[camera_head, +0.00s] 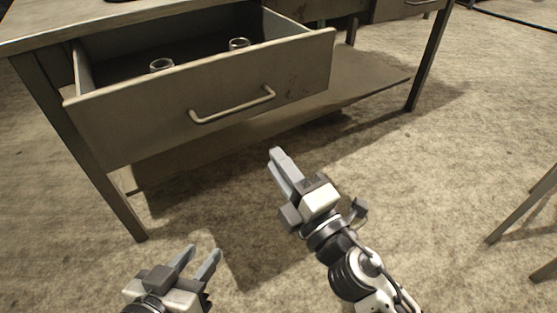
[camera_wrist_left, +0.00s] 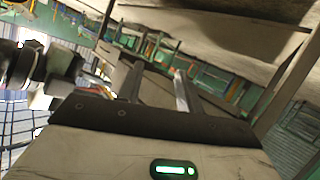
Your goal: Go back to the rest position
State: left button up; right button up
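My left gripper (camera_head: 197,262) is at the bottom of the head view, in front of the desk and apart from it. Its two fingers stand apart with nothing between them; they also show in the left wrist view (camera_wrist_left: 157,88). My right gripper (camera_head: 279,158) is in front of the open drawer, below and apart from its handle, pointing up and left. Its two fingers look close together, with no object seen in them; whether they fully touch is hard to tell.
A metal desk (camera_head: 50,120) has its drawer (camera_head: 150,122) pulled open, with a handle (camera_head: 232,106) on its front. Two small round jars, one at left (camera_head: 161,65) and one at right (camera_head: 239,44), stand inside. Metal legs (camera_head: 522,214) stand at the right. Carpet between is clear.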

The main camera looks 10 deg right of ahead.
pick_arm(q)
jog(key=shift+s+d+r, duration=0.1)
jog(key=shift+s+r, duration=0.05)
jog(key=shift+s, duration=0.15)
pick_arm(e)
jog(key=shift+s+d+f, duration=0.1)
jog(key=shift+s+d, duration=0.1)
jog(key=shift+s, duration=0.25)
